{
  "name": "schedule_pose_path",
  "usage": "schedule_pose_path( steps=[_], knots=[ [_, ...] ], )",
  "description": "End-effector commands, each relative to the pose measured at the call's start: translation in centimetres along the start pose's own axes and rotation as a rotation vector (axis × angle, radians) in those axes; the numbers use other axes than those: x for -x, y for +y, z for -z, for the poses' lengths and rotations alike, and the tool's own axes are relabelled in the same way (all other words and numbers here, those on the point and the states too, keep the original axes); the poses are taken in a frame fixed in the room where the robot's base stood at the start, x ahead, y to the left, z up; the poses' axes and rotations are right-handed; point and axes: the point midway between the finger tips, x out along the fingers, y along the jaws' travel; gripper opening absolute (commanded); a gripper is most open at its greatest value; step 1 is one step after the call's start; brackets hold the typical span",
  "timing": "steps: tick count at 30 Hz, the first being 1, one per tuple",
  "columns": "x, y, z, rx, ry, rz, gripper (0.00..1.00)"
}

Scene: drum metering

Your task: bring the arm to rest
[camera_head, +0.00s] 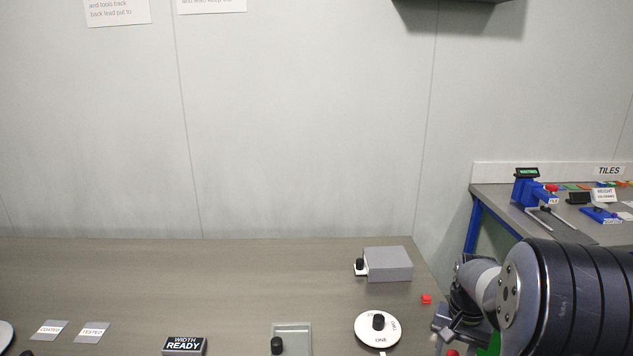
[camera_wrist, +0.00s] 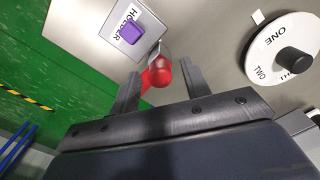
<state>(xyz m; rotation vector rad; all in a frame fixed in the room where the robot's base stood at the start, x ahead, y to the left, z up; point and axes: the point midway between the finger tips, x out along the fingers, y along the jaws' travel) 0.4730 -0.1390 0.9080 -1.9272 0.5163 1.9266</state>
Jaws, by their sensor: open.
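My gripper (camera_wrist: 160,74) is open in the wrist view, its two dark fingers apart. A red rounded piece (camera_wrist: 158,71) shows between or just beyond the fingertips; I cannot tell which, and no finger is seen closed on it. In the head view my arm reaches in from the lower right, and my gripper (camera_head: 443,325) hangs by the right end of the table (camera_head: 250,260), partly hidden by the arm.
In the head view are a grey box (camera_head: 388,264), a red block (camera_head: 426,298) and a side bench (camera_head: 600,232). The table's middle is clear.

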Motion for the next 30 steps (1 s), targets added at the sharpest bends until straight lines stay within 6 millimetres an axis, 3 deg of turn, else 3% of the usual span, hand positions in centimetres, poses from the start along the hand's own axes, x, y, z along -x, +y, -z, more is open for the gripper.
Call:
schedule_pose_path(
  steps=[30],
  knots=[
    [0.09,0.01,0.01,-0.760,0.001,0.001,0.45]
  ],
)
